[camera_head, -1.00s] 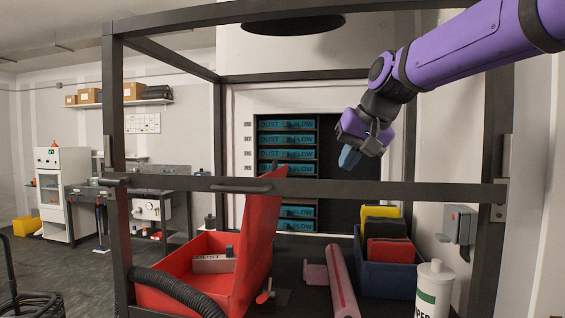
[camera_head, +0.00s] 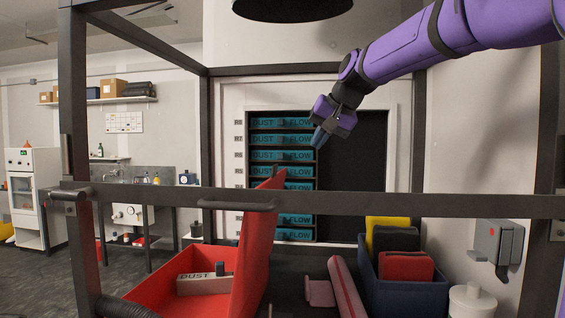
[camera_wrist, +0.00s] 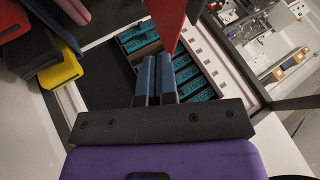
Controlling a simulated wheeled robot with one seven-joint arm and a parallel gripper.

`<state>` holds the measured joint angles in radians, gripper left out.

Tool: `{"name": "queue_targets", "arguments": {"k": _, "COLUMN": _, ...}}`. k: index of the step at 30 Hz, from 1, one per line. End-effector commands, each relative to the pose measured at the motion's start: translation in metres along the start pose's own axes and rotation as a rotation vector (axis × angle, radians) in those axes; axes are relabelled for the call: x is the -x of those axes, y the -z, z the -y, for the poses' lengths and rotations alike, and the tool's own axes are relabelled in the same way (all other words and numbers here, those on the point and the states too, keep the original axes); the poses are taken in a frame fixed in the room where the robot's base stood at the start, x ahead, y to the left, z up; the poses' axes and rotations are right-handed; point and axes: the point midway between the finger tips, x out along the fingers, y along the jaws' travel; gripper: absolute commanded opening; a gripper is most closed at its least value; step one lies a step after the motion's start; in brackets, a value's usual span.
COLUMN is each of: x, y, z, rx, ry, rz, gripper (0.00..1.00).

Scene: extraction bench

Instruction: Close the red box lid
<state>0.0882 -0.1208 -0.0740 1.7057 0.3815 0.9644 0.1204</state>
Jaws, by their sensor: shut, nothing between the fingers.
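The red box (camera_head: 190,300) stands at the lower left of the bench in the head view. Its red lid (camera_head: 254,255) stands open, nearly upright and leaning slightly right, along the box's right side. A grey dust-labelled block (camera_head: 203,284) lies inside the box. My gripper (camera_head: 318,137) is above and right of the lid's top, shut and empty, pointing down and left. In the wrist view its blue fingers (camera_wrist: 158,80) are together, with a red panel that looks like the lid (camera_wrist: 168,22) just beyond their tips. I cannot tell whether they touch.
A dark frame bar (camera_head: 350,205) crosses in front of the bench. A blue bin (camera_head: 405,296) with yellow, black and red items stands right. Blue labelled filters (camera_head: 282,156) fill the rack behind.

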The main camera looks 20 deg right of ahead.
Motion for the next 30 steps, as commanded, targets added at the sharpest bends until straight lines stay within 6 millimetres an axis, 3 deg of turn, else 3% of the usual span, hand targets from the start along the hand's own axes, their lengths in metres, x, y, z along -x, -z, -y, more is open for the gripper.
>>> {"name": "queue_targets", "arguments": {"k": 5, "x": -0.013, "y": 0.0, "z": 0.0, "rx": 0.0, "ry": 0.0, "rz": 0.003, "gripper": 0.0}}
{"name": "queue_targets", "arguments": {"k": 20, "x": -0.103, "y": -0.001, "z": 0.0, "rx": -0.001, "ry": -0.001, "rz": 0.003, "gripper": 0.0}}
{"name": "queue_targets", "arguments": {"k": 24, "x": -0.108, "y": 0.002, "z": 0.021, "rx": 0.003, "ry": 0.001, "rz": 0.001, "gripper": 0.0}}
{"name": "queue_targets", "arguments": {"k": 30, "x": -0.113, "y": 0.003, "z": 0.035, "rx": 0.001, "ry": 0.0, "rz": 0.001, "gripper": 0.0}}
